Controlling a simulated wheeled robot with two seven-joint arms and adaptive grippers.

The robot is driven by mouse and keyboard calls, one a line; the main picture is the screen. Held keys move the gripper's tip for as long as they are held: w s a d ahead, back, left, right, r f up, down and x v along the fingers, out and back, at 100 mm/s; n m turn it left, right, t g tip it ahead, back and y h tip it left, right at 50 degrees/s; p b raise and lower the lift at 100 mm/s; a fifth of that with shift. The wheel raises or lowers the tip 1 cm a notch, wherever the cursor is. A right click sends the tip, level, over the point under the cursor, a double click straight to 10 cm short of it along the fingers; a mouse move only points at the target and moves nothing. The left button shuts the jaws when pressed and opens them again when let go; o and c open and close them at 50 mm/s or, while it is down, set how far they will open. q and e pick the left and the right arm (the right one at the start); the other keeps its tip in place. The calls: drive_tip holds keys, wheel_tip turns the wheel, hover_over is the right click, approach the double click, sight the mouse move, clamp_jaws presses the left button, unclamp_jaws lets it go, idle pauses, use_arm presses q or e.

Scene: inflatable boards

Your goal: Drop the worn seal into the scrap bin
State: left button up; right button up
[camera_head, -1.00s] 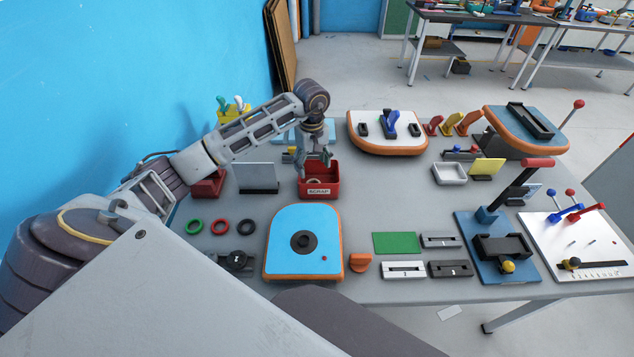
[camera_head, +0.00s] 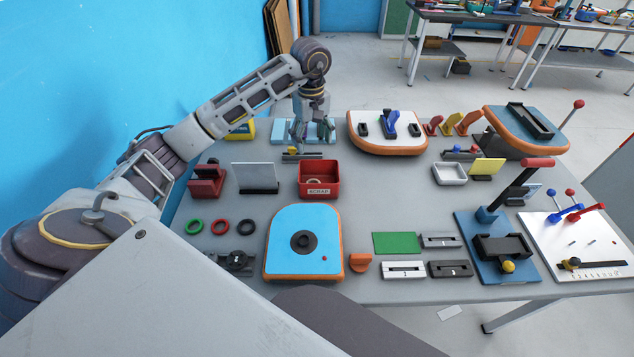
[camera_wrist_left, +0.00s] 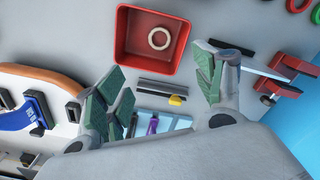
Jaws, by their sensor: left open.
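The red scrap bin (camera_head: 319,192), labelled SCRAP, stands on the grey table behind the blue-topped board. A beige ring, the worn seal (camera_wrist_left: 151,37), lies flat on the bin's floor in the left wrist view, where the bin (camera_wrist_left: 128,40) also shows. My left gripper (camera_head: 298,140) is behind the bin, above the back of the table and clear of the bin. In the left wrist view its fingers (camera_wrist_left: 160,90) are spread wide with nothing between them. My right gripper is in neither view.
Green (camera_head: 194,226), red (camera_head: 220,227) and black (camera_head: 246,227) rings lie left of the blue-topped board (camera_head: 280,240). A grey upright plate (camera_head: 255,176) stands left of the bin. A white-topped board (camera_head: 372,135) is at the back. Lever fixtures fill the right side.

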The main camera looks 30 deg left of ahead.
use_arm(q)
drive_tip(key=shift+r, duration=1.1)
drive_tip(key=shift+d, duration=0.1)
